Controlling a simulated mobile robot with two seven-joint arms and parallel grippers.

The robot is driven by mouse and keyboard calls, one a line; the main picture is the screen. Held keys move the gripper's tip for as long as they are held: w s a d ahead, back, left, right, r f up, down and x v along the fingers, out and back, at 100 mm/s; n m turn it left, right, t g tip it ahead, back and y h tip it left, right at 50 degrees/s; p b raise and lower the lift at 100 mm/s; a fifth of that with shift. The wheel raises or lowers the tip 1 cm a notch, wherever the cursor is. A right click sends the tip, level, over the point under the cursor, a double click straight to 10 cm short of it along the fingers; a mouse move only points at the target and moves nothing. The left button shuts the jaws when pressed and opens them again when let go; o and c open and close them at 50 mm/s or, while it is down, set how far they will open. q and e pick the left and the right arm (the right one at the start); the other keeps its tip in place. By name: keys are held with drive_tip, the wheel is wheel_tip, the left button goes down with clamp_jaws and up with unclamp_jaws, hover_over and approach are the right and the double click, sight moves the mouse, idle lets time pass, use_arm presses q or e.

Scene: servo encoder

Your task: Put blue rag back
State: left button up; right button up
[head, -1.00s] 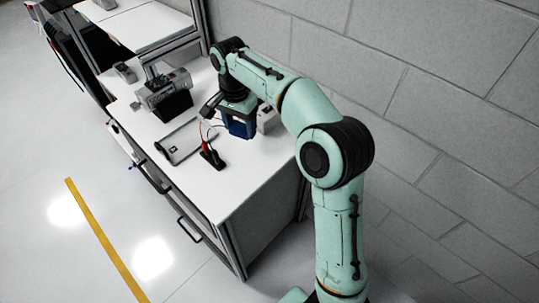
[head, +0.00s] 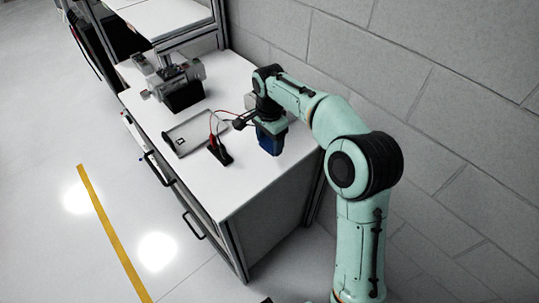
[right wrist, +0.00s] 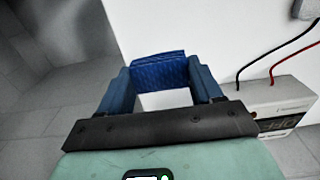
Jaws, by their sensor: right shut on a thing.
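The blue rag (right wrist: 160,70) is held between the two blue fingers of my right gripper (right wrist: 161,82) in the right wrist view, with its folded top edge showing. In the head view the right gripper (head: 270,139) points down over the near right part of the white workbench (head: 245,185). There the rag blends with the blue fingers, and I cannot tell whether it touches the bench top. My left gripper is not in view.
A black-and-red clamp tool (head: 220,150), a grey tray (head: 190,134) and a grey machine on a black block (head: 182,92) are on the bench. The wall (head: 440,120) is close behind.

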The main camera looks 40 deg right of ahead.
sight(269, 160)
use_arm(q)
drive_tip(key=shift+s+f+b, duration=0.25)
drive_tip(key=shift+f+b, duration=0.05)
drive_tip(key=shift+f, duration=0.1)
use_arm(e)
drive_tip(key=shift+f, duration=2.75)
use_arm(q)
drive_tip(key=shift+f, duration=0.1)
use_arm(e)
drive_tip(key=shift+f, duration=0.15)
drive_tip(key=o, duration=0.9)
drive_tip(key=shift+o, duration=0.2)
wheel_tip(269, 160, up, 12)
drive_tip(key=shift+r+p, duration=0.15)
drive_tip(key=shift+p, duration=0.9)
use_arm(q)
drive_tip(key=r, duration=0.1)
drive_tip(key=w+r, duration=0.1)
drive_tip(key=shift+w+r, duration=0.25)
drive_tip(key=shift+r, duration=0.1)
